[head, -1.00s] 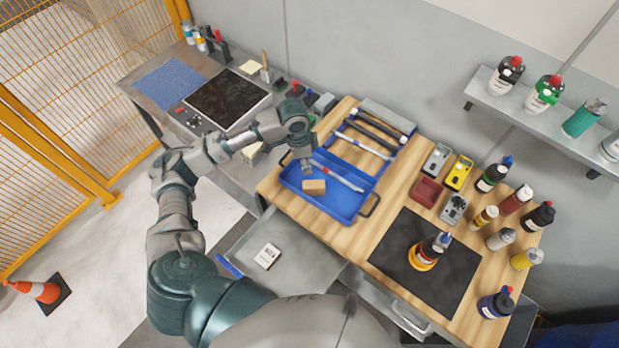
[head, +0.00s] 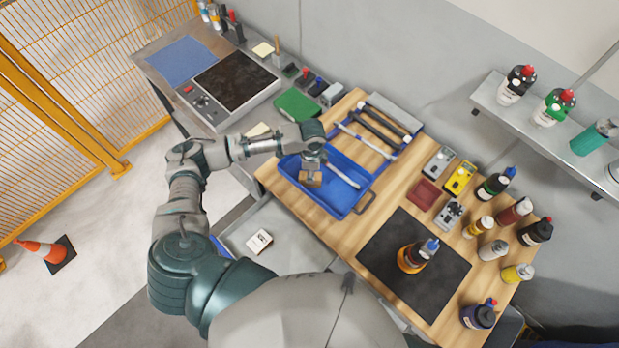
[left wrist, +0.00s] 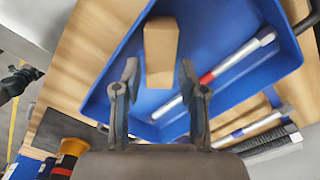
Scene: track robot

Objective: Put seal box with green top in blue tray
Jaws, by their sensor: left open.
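A box with a green top (head: 298,104) lies on the grey side bench, just behind my left forearm in the head view. The blue tray (head: 337,207) sits on the wooden table and holds a tan box (head: 311,180) and a tool with a red band (left wrist: 235,62). My left gripper (head: 312,168) is over the tray at the tan box. In the left wrist view my left gripper (left wrist: 159,70) is open, with its fingers either side of the near end of the tan box (left wrist: 160,52). Contact cannot be told. My right gripper is not in view.
Tools lie behind the tray on a grey-and-blue holder (head: 395,118). Several bottles stand at the right, one on a black mat (head: 430,285). A dark screen device (head: 237,82) and a blue mat (head: 180,62) occupy the side bench. An open drawer (head: 285,235) is below.

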